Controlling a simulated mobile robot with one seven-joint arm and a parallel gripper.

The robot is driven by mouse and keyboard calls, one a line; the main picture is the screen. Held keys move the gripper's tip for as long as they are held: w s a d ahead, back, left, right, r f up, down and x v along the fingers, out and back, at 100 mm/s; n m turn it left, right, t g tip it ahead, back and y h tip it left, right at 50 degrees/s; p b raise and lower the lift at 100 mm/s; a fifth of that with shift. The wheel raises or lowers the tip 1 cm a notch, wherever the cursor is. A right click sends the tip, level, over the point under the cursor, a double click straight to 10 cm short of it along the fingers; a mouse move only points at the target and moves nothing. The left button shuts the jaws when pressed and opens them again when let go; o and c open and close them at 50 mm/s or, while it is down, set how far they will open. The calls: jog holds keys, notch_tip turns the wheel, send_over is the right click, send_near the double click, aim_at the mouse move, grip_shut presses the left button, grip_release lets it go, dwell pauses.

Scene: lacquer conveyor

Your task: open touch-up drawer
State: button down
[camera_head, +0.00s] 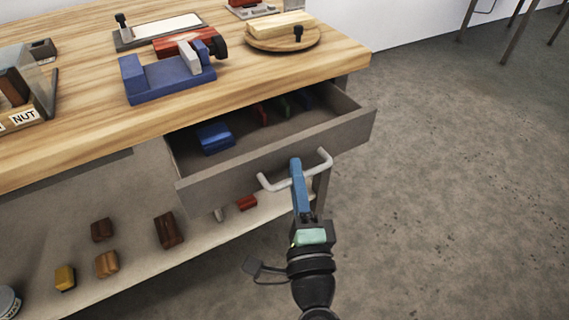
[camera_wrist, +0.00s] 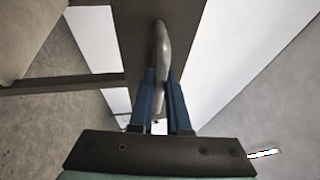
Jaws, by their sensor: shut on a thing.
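The grey touch-up drawer (camera_head: 268,157) stands pulled out from under the wooden bench in the head view. Its pale bar handle (camera_head: 318,161) runs along the front panel. My gripper (camera_head: 297,167) is shut on this handle, with its blue fingers around the bar. In the wrist view the handle (camera_wrist: 161,60) passes between the fingers of my gripper (camera_wrist: 160,85). Inside the drawer lie a blue block (camera_head: 214,137) and several small red, green and blue pieces (camera_head: 283,105) toward the back.
The wooden bench top (camera_head: 85,75) carries a blue vise (camera_head: 165,80), a round wooden board (camera_head: 282,38) and a bin marked NUT (camera_head: 24,118). A lower shelf (camera_head: 135,245) holds several small blocks.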

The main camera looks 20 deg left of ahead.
jog(key=s+d+b, duration=0.2)
jog(key=s+d, duration=0.4)
jog(key=d, duration=0.1)
jog(key=shift+d, duration=0.3)
jog(key=c, duration=1.2)
grip_release()
jog(key=shift+o, duration=0.2)
jog(key=v, duration=1.3)
jog(key=shift+b, duration=0.35)
